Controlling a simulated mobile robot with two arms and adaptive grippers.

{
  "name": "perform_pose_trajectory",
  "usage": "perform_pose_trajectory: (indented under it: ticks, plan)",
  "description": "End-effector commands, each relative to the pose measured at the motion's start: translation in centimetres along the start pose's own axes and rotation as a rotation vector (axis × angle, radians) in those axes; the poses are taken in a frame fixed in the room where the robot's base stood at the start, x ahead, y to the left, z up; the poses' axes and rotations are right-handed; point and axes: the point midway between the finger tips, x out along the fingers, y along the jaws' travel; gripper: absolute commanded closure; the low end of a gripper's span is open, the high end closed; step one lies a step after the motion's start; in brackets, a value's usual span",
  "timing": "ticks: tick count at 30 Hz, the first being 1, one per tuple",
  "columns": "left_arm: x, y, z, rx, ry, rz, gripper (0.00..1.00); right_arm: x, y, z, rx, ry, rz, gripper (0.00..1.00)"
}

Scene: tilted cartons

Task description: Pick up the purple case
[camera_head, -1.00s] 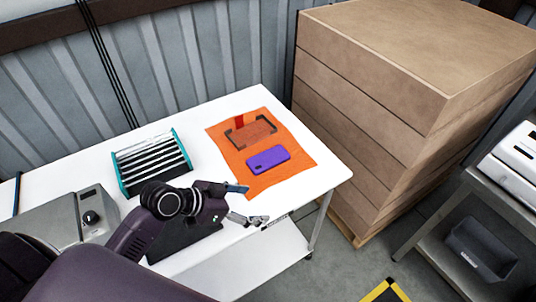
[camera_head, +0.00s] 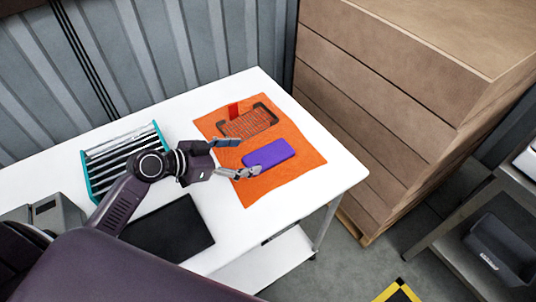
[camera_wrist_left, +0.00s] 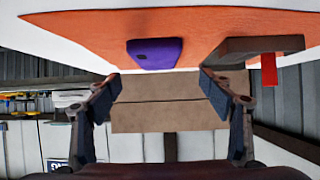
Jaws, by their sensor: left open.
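The purple case (camera_head: 269,154) lies flat on an orange cloth (camera_head: 300,172) on the white table. My left gripper (camera_head: 237,158) is open and empty, just left of the case, with its fingers pointing toward it. In the left wrist view the case (camera_wrist_left: 155,54) shows beyond and between the two spread fingertips (camera_wrist_left: 160,88), with a gap between fingers and case. My right gripper is in neither view.
A dark wire-mesh tray (camera_head: 248,121) with a red tag (camera_head: 233,110) lies behind the case on the cloth. A teal-sided rack (camera_head: 95,175) and a black flat panel (camera_head: 170,232) are on the table. A stack of brown cartons (camera_head: 400,85) stands right of the table.

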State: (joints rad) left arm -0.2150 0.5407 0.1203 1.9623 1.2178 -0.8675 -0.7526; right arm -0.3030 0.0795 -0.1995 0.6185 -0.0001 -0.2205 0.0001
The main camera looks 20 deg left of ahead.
Motion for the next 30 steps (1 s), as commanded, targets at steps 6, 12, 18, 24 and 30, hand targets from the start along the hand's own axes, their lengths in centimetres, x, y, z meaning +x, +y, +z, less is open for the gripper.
perform_pose_trajectory:
  ticks: [6, 12, 18, 24, 30]
  plan:
    - [2.2, 0.1, -0.2, -0.004, 0.002, 0.002, 0.26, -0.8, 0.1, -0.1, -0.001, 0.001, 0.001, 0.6]
    - [4.5, 0.2, -0.4, -0.006, 0.002, 0.003, 0.26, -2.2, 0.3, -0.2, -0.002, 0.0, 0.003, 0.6]
    - [7.1, 0.2, -0.2, -0.003, 0.001, 0.001, 0.26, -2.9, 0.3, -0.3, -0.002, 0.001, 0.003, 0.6]
    - [7.7, 0.2, 0.1, 0.0, -0.001, 0.0, 0.26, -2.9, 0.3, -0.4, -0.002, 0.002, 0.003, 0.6]
    - [7.7, 0.2, 0.1, 0.0, -0.001, 0.001, 0.36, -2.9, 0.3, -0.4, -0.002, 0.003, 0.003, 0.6]
